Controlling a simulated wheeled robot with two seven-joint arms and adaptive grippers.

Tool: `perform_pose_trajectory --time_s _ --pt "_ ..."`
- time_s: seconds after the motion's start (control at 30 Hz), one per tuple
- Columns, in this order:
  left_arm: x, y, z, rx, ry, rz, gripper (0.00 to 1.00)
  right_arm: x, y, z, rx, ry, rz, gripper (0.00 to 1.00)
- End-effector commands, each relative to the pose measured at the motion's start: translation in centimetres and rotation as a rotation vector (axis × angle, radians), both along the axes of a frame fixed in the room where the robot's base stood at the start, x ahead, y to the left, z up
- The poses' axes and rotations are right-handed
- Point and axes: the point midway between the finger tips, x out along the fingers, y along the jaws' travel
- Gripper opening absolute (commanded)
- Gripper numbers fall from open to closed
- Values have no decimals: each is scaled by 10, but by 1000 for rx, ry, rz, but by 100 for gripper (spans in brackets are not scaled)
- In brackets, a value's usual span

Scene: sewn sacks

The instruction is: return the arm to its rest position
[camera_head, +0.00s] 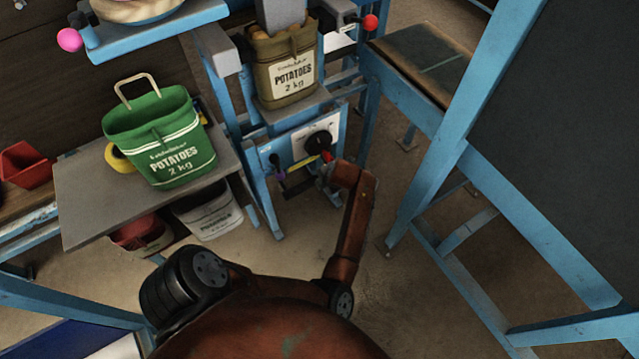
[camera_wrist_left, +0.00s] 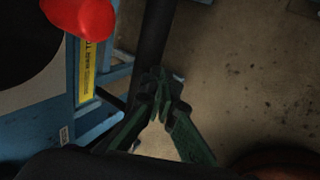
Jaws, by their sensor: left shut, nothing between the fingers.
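My left arm (camera_head: 350,225) reaches forward from the bottom of the head view to the front of the blue machine. My left gripper (camera_wrist_left: 160,88) shows in the left wrist view with its dark green fingers together and nothing between them. In the head view its fingers are hard to make out beside the arm's far end. A black dial (camera_head: 318,142) with a red handle (camera_head: 326,156) is close to that end. The red handle (camera_wrist_left: 82,16) also shows at the upper left of the wrist view, apart from the fingers. My right gripper is not in view.
A brown potato sack (camera_head: 283,75) sits upright on the blue machine (camera_head: 258,185). A green potato sack (camera_head: 160,140) stands on the grey side table (camera_head: 85,205). A blue-framed panel (camera_head: 560,130) stands at right. Bare floor (camera_head: 395,290) lies between the machine and panel.

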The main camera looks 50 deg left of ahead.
Motion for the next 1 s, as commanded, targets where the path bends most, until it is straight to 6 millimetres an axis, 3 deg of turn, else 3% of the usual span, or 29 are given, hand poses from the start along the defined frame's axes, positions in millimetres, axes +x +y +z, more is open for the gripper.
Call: perform_pose_trajectory --time_s 0.37,0.47,0.57,0.67,0.77,0.87,1.0 --pt "1 1 0 2 1 -9 0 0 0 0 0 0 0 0" --pt "4 1 -4 17 23 -100 0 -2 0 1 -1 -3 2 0" --pt "10 -1 -16 51 76 -309 0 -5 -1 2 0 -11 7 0" --pt "12 -9 -41 96 160 -606 0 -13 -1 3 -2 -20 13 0" --pt "-2 -23 -78 142 260 -932 0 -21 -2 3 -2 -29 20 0" --pt "-33 -42 -123 179 363 -1262 0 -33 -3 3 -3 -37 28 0" --pt "-107 -68 -185 210 492 -1687 0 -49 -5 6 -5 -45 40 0"
